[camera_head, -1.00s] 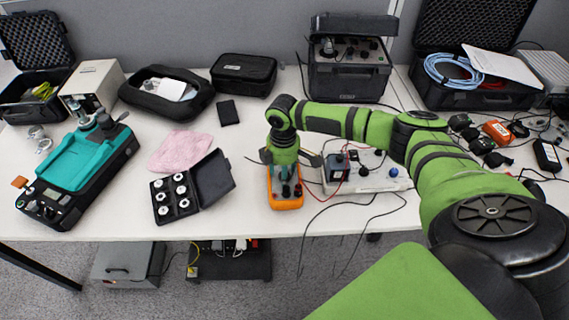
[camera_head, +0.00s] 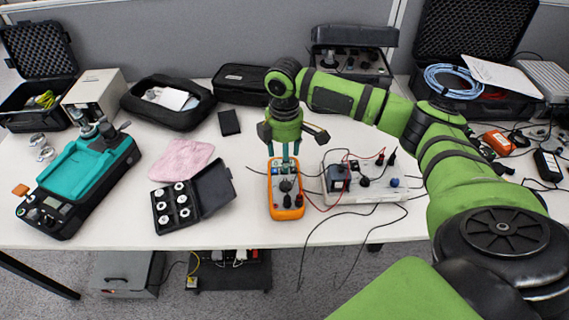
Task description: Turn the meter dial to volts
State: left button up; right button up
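The orange meter (camera_head: 286,207) lies on the table, face up, near the front edge. Its dark round dial (camera_head: 285,186) shows in the middle of its face; the setting marks are too small to read. Probe plugs sit at its lower end. My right gripper (camera_head: 285,156) points down over the meter's upper end, beyond the dial. Teal prongs hang below its green body, hiding part of the meter's top. I cannot tell whether they touch the meter or how far the fingers are apart. My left gripper is not in view.
A white board (camera_head: 370,192) with knobs and leads lies right of the meter. Black wires (camera_head: 318,228) hang over the front edge. An open black case (camera_head: 208,190) of weights and a pink cloth (camera_head: 182,159) lie to the left. A black pouch (camera_head: 245,80) stands behind.

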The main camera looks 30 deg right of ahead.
jog(key=shift+r, duration=0.4)
